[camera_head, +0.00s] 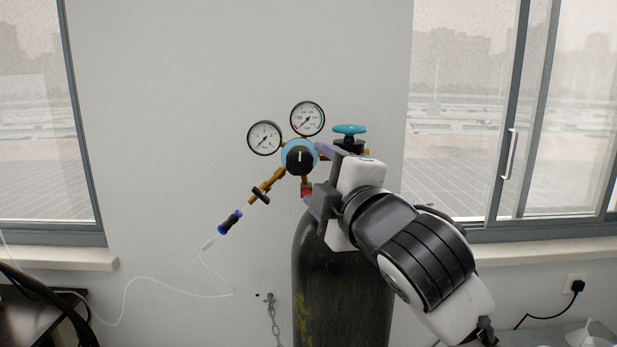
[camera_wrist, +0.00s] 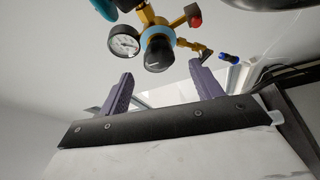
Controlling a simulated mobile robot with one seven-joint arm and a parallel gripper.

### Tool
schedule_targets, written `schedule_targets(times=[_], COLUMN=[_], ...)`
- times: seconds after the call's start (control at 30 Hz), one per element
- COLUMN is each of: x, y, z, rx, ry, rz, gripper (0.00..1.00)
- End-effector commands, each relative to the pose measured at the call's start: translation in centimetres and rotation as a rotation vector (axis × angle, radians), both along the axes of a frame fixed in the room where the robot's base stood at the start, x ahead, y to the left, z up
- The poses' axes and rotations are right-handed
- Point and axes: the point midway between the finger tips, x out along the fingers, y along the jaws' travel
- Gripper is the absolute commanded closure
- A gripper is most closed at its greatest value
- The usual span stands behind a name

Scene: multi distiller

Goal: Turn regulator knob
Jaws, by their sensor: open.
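The regulator knob (camera_head: 300,159) is black with a white mark and a blue ring around its base. It sits below two round gauges on brass fittings. In the wrist view the knob (camera_wrist: 158,54) shows just beyond the space between my two purple fingertips. My gripper (camera_head: 312,173) is at the right of the knob in the head view, with its fingers apart, one above and one below. In the wrist view my gripper (camera_wrist: 161,70) is open with nothing between its fingers. I cannot tell whether a finger touches the knob.
A dark gas cylinder (camera_head: 325,285) stands below the regulator, with a teal valve handwheel (camera_head: 350,129) on top. The gauges (camera_head: 264,138) (camera_head: 307,119) are close above the knob. A brass outlet with a blue-black connector (camera_head: 230,222) and a clear hose run left. The wall behind is bare.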

Motion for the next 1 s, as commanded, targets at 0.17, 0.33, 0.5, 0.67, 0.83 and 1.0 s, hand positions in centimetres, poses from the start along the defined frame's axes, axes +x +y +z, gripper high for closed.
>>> schedule_targets(times=[0.17,0.33,0.5,0.67,0.83,1.0], x=[-3.7,-6.0,-6.9,-7.0,-6.9,-6.0], y=[-1.6,-2.5,-2.8,-2.8,-2.7,0.3], z=[-0.5,-0.6,-0.6,-0.5,-0.5,0.1], rx=[0.0,0.0,0.0,0.0,0.004,0.098], ry=[-0.003,-0.001,0.0,0.0,-0.002,-0.052], rz=[-0.003,-0.001,0.0,0.0,0.005,0.1], gripper=[0.35,0.35,0.35,0.35,0.35,0.35])
